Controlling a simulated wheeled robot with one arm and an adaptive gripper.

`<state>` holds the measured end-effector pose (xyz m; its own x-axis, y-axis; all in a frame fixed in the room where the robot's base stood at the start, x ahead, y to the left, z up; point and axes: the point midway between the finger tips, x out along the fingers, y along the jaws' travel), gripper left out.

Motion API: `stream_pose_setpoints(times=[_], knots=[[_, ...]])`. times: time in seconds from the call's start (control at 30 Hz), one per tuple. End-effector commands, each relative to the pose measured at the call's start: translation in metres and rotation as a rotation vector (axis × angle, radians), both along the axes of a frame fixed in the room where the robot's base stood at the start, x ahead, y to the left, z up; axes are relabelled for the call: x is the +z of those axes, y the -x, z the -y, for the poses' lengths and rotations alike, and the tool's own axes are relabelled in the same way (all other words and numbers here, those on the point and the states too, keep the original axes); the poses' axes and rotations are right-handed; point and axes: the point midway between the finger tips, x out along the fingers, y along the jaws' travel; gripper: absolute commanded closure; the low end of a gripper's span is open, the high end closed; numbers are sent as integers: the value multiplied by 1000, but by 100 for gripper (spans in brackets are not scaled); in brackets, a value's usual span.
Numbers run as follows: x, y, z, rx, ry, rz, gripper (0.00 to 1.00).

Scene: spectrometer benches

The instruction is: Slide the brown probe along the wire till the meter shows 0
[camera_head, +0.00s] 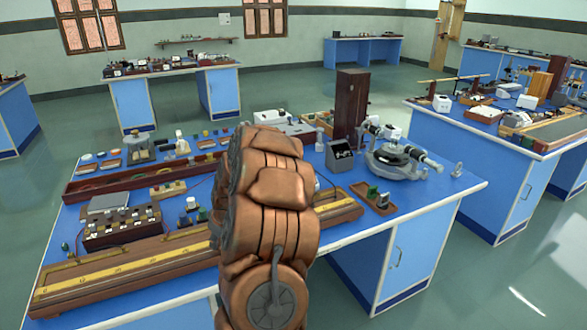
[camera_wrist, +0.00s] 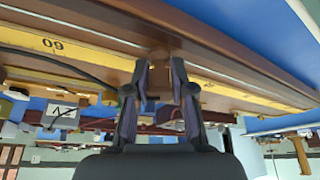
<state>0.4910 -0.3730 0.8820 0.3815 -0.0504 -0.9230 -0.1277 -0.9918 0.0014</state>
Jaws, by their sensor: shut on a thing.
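The long wooden wire board (camera_head: 150,264) lies along the front of the blue bench, with a yellow scale strip (camera_head: 118,267) on it. It also fills the upper wrist view, where the scale (camera_wrist: 105,69) is upside down and a thin pale wire runs along the wood. My gripper (camera_wrist: 161,72) is shut on the brown probe (camera_wrist: 157,62), at the board. In the head view my arm hides the gripper, probe and middle of the board.
A dark box with several knobs (camera_head: 122,227) stands behind the board at left. A microscope-like instrument (camera_head: 396,158) and a small brown tray (camera_head: 374,198) stand at right. A tall dark wooden box (camera_head: 351,103) stands at the back. Another blue bench (camera_head: 508,185) is at right, across open floor.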

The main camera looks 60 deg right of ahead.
Motion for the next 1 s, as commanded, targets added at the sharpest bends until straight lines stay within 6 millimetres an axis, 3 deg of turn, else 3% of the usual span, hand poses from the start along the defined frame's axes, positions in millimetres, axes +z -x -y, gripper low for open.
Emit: stream_pose_setpoints(times=[0.1,0.13,0.4,0.77,1.0], knots=[[-7,3,-4,4,-12,-13,100],[-7,3,-4,4,-12,-13,75],[-4,2,-2,2,-7,-7,48],[0,1,-1,1,-2,-2,48],[17,7,-1,0,1,2,48]])
